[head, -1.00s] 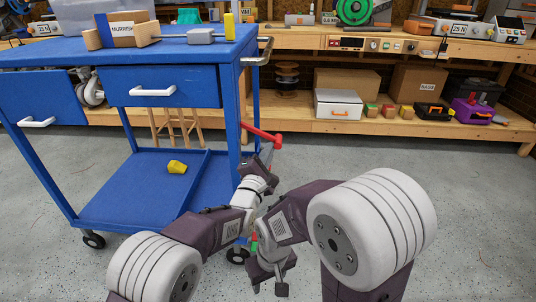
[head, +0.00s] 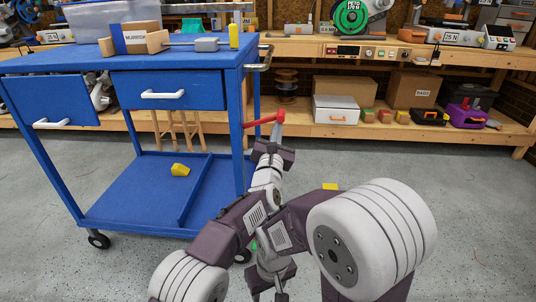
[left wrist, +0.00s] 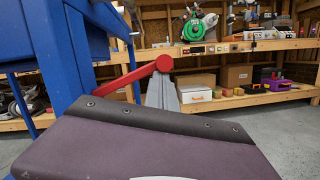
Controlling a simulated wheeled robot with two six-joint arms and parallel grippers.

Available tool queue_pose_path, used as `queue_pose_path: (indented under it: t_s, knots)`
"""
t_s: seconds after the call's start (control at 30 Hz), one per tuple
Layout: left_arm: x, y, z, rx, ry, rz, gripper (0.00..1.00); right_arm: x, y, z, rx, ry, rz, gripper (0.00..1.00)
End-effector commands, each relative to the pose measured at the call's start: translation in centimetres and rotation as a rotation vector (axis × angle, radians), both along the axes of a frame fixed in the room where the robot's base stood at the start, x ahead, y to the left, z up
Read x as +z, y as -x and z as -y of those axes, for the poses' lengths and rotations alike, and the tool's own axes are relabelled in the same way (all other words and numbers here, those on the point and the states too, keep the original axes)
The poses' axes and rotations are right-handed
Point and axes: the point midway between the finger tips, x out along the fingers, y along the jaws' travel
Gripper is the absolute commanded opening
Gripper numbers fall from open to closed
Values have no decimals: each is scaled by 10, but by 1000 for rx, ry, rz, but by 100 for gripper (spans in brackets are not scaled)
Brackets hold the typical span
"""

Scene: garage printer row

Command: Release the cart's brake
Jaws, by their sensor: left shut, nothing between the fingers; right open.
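The blue cart (head: 235,150) stands at the left with a red brake lever (head: 262,121) sticking out from its right side. The lever slopes slightly up toward its free end. My left gripper (head: 278,128) is shut with nothing in it, its fingertips right below the lever's free end. In the left wrist view the grey fingers (left wrist: 162,92) point up to the round end of the red lever (left wrist: 140,76); they look to be touching, not around it. My right gripper (head: 268,288) is open and empty, low in the head view, partly hidden by my arms.
The cart top carries a cardboard box (head: 140,38), a clear bin and tools. A wooden workbench (head: 400,55) with boxes below runs along the back. Grey floor (head: 460,200) at the right is clear.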

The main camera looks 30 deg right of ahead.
Motion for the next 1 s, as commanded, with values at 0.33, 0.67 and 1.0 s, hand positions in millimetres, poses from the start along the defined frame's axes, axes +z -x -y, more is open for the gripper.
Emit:
queue_pose_path:
  t_s: [0.33, 0.67, 1.0]
  knots:
    - [14, -1, -1, 0, -3, 1, 0, -1, 0, 0, 0, 0, 0, 51]
    - [17, -1, -2, 0, -4, 2, 0, -1, 0, 0, 0, 0, 0, 51]
    - [17, -1, -2, 1, -3, 3, 0, -2, 0, 0, 0, 0, 0, 51]
